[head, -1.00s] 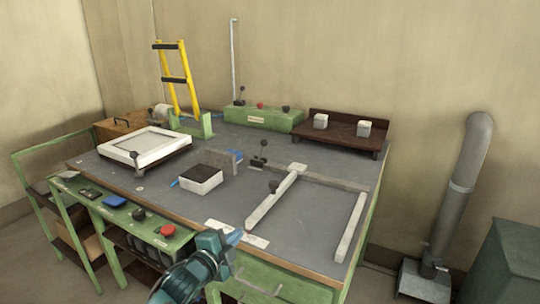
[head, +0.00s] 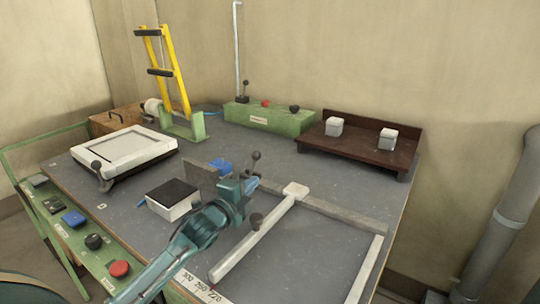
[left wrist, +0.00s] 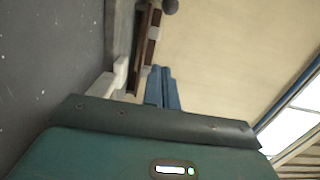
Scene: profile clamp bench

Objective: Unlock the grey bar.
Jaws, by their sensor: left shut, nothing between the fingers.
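A grey bar (head: 345,213) lies across the right half of the bench top, its left end hidden behind my left gripper. A paler bar (head: 262,236) meets it at a pale block and runs toward the front edge; a dark ball knob (head: 256,219) sits beside it. A lever with a dark ball (head: 256,156) stands upright near the grey bar's left end. My left gripper (head: 251,183) is shut and empty, in front of the lever; contact cannot be told. In the left wrist view its blue fingers (left wrist: 163,88) are together. My right gripper is out of view.
A black-topped white block (head: 173,199) and a grey upright plate (head: 201,177) stand left of my gripper. A white framed panel (head: 125,153) lies at the left. A green control box (head: 268,118) and dark wooden rack (head: 360,150) stand at the back.

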